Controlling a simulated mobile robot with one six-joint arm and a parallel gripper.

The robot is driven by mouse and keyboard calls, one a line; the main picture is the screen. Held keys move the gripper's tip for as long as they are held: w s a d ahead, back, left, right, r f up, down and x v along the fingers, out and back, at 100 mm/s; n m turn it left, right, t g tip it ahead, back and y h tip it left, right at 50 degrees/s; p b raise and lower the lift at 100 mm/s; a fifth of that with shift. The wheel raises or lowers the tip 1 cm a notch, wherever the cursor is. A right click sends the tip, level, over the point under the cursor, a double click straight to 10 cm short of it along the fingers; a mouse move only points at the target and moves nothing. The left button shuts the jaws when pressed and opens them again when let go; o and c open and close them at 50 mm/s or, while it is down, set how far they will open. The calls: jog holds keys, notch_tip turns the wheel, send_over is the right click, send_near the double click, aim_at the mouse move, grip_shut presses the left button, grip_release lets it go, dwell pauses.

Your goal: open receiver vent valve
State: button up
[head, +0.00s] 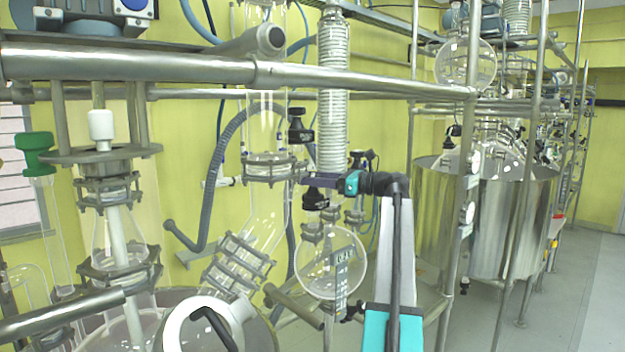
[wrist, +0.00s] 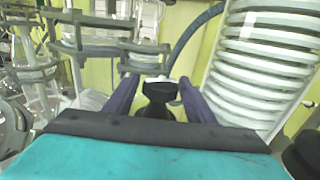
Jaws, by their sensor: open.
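My gripper (head: 328,182) is in the middle of the head view, pointing left below the coiled condenser. In the wrist view, its two purple fingers (wrist: 158,84) are apart, one on each side of a black valve knob (wrist: 159,94). I see a gap between the knob and each finger; how deep it sits between them is hard to tell. In the head view, a black knob (head: 317,199) shows just under the fingers, above the round glass receiver flask (head: 330,264). Another black knob (head: 299,131) is higher up, left of the condenser. The valve's inner position is not visible.
The coiled condenser (head: 333,95) rises close to my gripper, and stands right in the wrist view (wrist: 262,60). Clamped glass tubing (head: 270,168) is to the left. A steel rail (head: 300,76) crosses above. A steel vessel (head: 510,215) stands at right, with open floor beyond.

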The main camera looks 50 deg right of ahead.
jog(key=shift+s+m+t+h+p, duration=0.1)
jog(key=shift+m+t+h+p, duration=0.25)
jog(key=shift+h, duration=0.25)
jog(key=shift+f+m+t+h+p, duration=0.1)
jog(key=shift+m+t+h+p, duration=0.15)
jog(key=shift+m+h+p, duration=0.75)
jog(key=shift+a+m+h+b, duration=0.15)
jog(key=shift+m+h, duration=0.6)
jog(key=shift+h, duration=0.6)
jog(key=shift+d+m+h+b, duration=0.1)
jog(key=shift+m+h, duration=0.65)
jog(key=shift+h, duration=0.55)
jog(key=shift+a+m+h+b, duration=0.15)
jog(key=shift+m+h, duration=0.6)
jog(key=shift+h, duration=0.6)
jog(key=shift+d+m+h, duration=0.2)
jog(key=shift+m+h, duration=0.3)
jog(key=shift+h, duration=0.2)
jog(key=shift+d, duration=0.1)
jog(key=c, duration=0.9)
jog(key=shift+o, duration=0.2)
jog(key=shift+d+n+y+b, duration=0.15)
jog(key=shift+n+y+b, duration=0.25)
jog(key=shift+y+b, duration=0.3)
